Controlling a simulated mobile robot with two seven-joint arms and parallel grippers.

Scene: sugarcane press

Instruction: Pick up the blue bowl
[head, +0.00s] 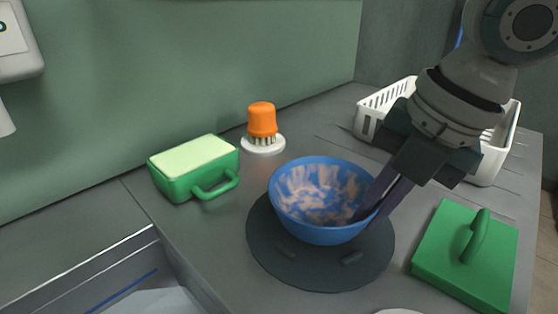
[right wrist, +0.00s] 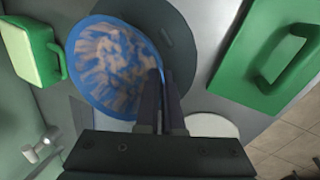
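The blue bowl (head: 310,237), with brownish smears inside, is at the dark round mat (head: 290,270) on the grey counter. It also shows in the right wrist view (right wrist: 88,103). I cannot tell whether it rests on the mat or hangs just above it. My right gripper (head: 376,208) reaches down from the upper right, one finger inside the bowl and one outside, close together on its right rim. In the right wrist view the fingers (right wrist: 160,78) pinch the rim. My left gripper is not in view.
A green sponge holder with handle (head: 185,183) and an orange-topped brush (head: 262,120) on a white dish (head: 263,145) stand behind. A white basket (head: 372,103) is at the back right, a green handled block (head: 455,270) at front right. A sink edge (head: 90,273) is at lower left.

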